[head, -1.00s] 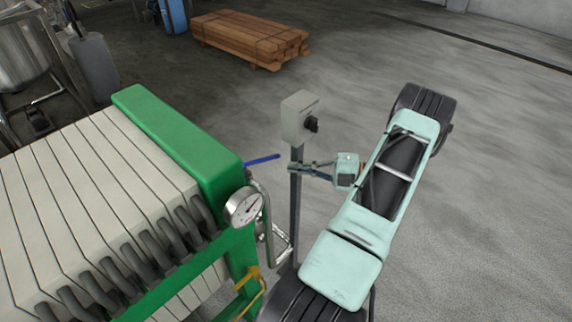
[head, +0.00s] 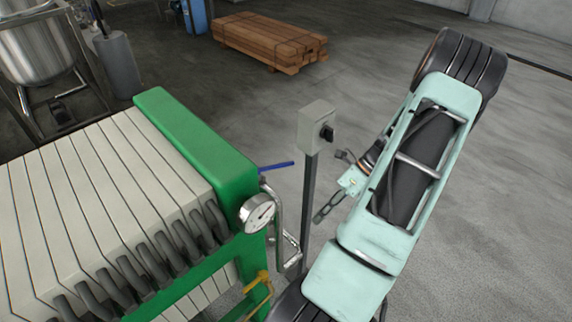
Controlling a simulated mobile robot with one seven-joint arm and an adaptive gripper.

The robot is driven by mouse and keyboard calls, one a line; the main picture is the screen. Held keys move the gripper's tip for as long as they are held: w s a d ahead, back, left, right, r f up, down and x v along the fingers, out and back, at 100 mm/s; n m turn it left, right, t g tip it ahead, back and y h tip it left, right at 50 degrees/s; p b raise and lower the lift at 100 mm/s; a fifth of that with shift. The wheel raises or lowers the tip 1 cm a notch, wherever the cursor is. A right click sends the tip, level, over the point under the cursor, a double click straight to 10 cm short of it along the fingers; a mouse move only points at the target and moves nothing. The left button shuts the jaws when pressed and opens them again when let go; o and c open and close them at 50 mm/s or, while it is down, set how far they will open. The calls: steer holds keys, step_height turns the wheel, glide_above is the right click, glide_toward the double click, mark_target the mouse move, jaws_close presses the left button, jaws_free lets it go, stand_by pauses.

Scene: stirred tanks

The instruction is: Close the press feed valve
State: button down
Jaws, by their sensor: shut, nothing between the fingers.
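A blue lever handle (head: 277,166) sticks out to the right from the pipe at the corner of the green filter press (head: 190,140). A yellow valve handle (head: 257,281) sits lower on the press's front end. I cannot tell from labels which is the feed valve. My gripper (head: 320,216) is to the right of the blue lever, beyond the grey post, and apart from both handles. It is shut and empty, pointing down and left. Part of it is hidden behind my forearm.
A grey switch box (head: 316,127) with a black knob stands on a post (head: 308,205) between the press and my arm. A round gauge (head: 257,213) and a bent metal pipe (head: 279,215) are close to the blue lever. Timber (head: 270,40) lies behind on open floor.

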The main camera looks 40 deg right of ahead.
mark_target(276, 166)
steer(key=d+r+n+g+h+p, duration=0.1)
steer(key=d+r+n+h, duration=0.1)
steer(key=n+h, duration=0.35)
steer(key=d+r+n+g+h+p, duration=0.1)
steer(key=d+r+n+h, duration=0.1)
steer(key=n, duration=0.7)
steer(key=w+a+r+n+t+h+p, duration=0.2)
steer(key=w+a+r+n+t, duration=0.5)
steer(key=n, duration=0.8)
steer(key=w+d+f+g+b, duration=0.2)
steer(key=w+f+b, duration=0.4)
steer(key=w, duration=0.4)
steer(key=shift+w+d+f, duration=0.15)
steer(key=shift+d+f, duration=0.2)
steer(key=shift+d, duration=0.5)
